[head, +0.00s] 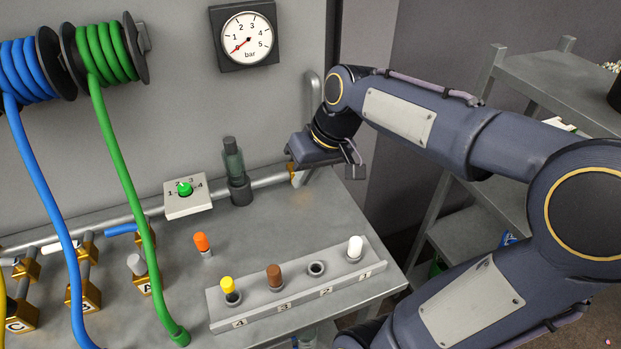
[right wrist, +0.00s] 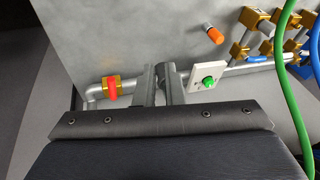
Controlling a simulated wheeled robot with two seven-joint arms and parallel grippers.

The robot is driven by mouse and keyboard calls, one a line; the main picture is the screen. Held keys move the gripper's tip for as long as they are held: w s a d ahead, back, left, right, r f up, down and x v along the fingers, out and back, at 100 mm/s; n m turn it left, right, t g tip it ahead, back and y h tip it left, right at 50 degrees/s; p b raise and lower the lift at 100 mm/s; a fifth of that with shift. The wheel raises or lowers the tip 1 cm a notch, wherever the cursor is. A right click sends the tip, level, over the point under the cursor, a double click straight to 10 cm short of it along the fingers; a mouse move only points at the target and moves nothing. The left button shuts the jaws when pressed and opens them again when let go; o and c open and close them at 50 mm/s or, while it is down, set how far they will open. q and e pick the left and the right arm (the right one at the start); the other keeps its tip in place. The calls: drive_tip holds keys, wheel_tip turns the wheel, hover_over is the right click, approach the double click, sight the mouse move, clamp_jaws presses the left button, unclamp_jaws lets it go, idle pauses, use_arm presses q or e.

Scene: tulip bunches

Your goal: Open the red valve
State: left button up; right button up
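The red valve (right wrist: 113,89) shows in the right wrist view as a red handle on a brass body set in a grey pipe. The handle stands across the pipe's line in that view. In the head view, only some brass (head: 294,177) shows at the pipe's right end, below my right gripper; the red handle is hidden there. My right gripper (head: 355,173) hangs close to this pipe end. In the right wrist view, its fingers (right wrist: 157,88) are beside the valve, apart from the red handle. Their opening is unclear. My left gripper is out of view.
A dial box with a green knob (head: 185,189) and a dark upright fitting (head: 238,178) stand along the pipe. A pressure gauge (head: 245,36) hangs above. A plug rack (head: 297,298), an orange plug (head: 202,243) and green hose (head: 117,160) lie nearer. Grey shelves (head: 545,75) stand right.

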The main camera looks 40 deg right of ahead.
drive_tip(key=shift+m+y, duration=0.3)
drive_tip(key=shift+m, duration=0.2)
drive_tip(key=w+d+f, duration=0.1)
drive_tip(key=w+d, duration=0.1)
drive_tip(key=d, duration=0.1)
drive_tip(key=w+d+f+b, duration=0.1)
drive_tip(key=d, duration=0.2)
drive_tip(key=w+d+f, duration=0.1)
drive_tip(key=w+d, duration=0.1)
drive_tip(key=d, duration=0.1)
drive_tip(key=shift+w+d+f, duration=0.15)
drive_tip(key=shift+w+d, duration=0.05)
drive_tip(key=shift+w, duration=0.15)
clamp_jaws()
drive_tip(key=w+d+f+t+b, duration=0.1)
drive_tip(key=w+d+f+t, duration=0.15)
drive_tip(key=d, duration=0.95)
drive_tip(key=w+a+f+p, duration=0.3)
drive_tip(key=w+a+f, duration=0.2)
drive_tip(key=f, duration=0.4)
drive_tip(key=shift+w+a+f+m, duration=0.3)
drive_tip(key=shift+w+a+f, duration=0.1)
drive_tip(key=shift+a, duration=0.3)
